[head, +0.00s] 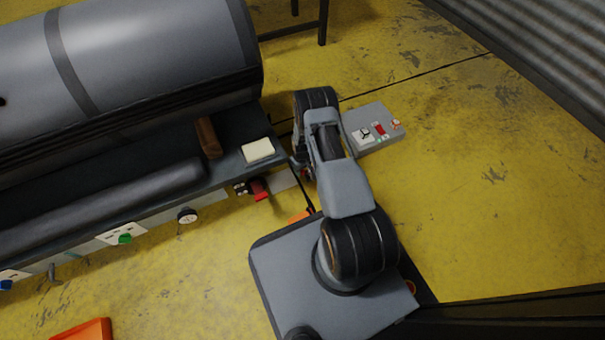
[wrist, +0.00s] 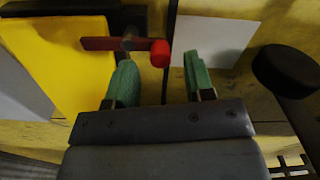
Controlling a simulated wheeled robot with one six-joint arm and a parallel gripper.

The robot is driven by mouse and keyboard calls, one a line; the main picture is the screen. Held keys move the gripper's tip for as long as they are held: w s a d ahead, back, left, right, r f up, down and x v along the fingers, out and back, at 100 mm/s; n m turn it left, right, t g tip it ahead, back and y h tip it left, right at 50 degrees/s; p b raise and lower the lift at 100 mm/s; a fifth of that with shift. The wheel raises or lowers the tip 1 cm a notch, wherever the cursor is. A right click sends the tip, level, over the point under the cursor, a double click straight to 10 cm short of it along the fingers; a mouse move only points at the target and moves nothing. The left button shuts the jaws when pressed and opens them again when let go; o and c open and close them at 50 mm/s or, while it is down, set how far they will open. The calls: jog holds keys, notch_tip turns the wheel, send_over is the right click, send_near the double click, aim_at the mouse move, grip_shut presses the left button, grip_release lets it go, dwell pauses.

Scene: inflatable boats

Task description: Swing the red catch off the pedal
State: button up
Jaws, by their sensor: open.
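The red catch (wrist: 104,43) shows in the wrist view as a flat red bar with a round red knob at its right end, on a dark post. My gripper (wrist: 161,76) has two green-padded fingers spread apart, with nothing between them. The knob lies just beyond the fingertips, nearer the left finger, and appears apart from both. A smooth yellow plate (wrist: 62,62) lies to the left, partly under the bar's level; I cannot tell whether it is the pedal.
A black round knob or pad (wrist: 286,70) stands right of my gripper, and a white plate (wrist: 222,36) lies beyond the right finger. In the head view, a dark bench (head: 230,168) is on the left and a grey control box (head: 372,124) beyond my arm. Yellow floor is free at right.

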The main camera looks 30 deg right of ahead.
jog(key=shift+f+b, duration=0.4)
jog(key=shift+f, duration=0.9)
jog(key=shift+c, duration=0.2)
grip_shut()
